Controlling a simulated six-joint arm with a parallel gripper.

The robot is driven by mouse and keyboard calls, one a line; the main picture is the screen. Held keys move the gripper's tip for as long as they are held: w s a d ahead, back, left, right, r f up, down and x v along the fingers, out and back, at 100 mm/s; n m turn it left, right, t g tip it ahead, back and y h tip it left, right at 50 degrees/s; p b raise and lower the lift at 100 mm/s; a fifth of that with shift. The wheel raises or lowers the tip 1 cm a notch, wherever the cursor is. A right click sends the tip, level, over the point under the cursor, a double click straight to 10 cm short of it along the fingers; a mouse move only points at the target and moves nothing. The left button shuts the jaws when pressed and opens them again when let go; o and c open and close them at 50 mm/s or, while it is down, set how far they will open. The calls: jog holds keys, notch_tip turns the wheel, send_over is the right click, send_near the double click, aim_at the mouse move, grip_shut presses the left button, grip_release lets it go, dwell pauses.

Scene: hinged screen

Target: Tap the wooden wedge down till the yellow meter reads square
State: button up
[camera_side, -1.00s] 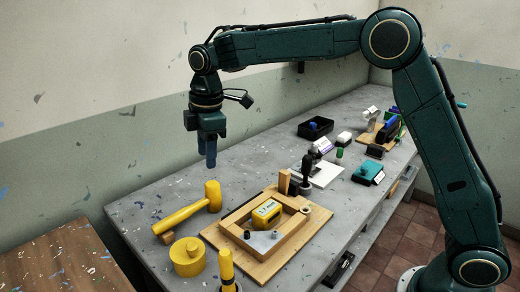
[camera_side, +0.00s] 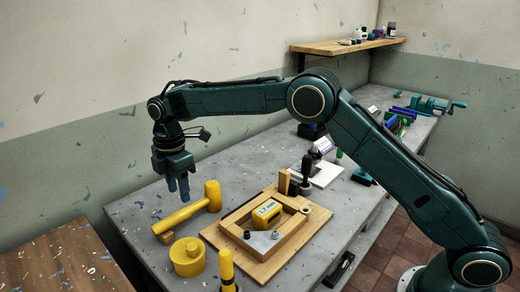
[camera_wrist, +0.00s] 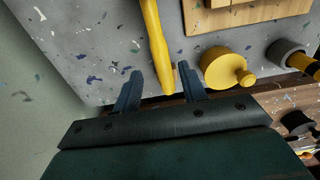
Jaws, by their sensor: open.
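The yellow mallet (camera_side: 184,217) lies on the bench at left, its handle end propped on a small wooden block (camera_side: 165,237). My gripper (camera_side: 178,193) is open and empty, above and behind the mallet's handle. In the wrist view, my gripper (camera_wrist: 160,82) has the handle (camera_wrist: 157,45) showing between its fingers, with no contact that I can make out. The yellow meter (camera_side: 267,213) sits inside a wooden frame (camera_side: 293,240) on a board; its display is too small to read. An upright wooden piece (camera_side: 284,182) at the frame's far corner looks like the wedge.
A round yellow knobbed pot (camera_side: 187,258) and an upright yellow-topped cylinder (camera_side: 227,268) stand near the front edge. A dark-handled tool (camera_side: 307,170) stands behind the frame near a white plate (camera_side: 326,174). The bench left of the mallet is clear.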

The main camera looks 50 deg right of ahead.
aim_at(182, 210)
jog(key=shift+f, duration=3.45)
grip_shut()
jog(key=shift+r, duration=0.1)
jog(key=shift+r, duration=3.45)
jog(key=s+d+r+m, duration=0.2)
jog(key=s+d+r, duration=0.2)
jog(key=d+r, duration=0.2)
jog(key=s+d+r+m, duration=0.2)
jog(key=s+d+r, duration=0.2)
jog(key=d, duration=0.7)
notch_tip(182, 210, up, 2)
jog(key=shift+d+r+m, duration=0.2)
jog(key=shift+r+m, duration=0.05)
jog(key=shift+m, duration=0.05)
jog(key=shift+s, duration=0.1)
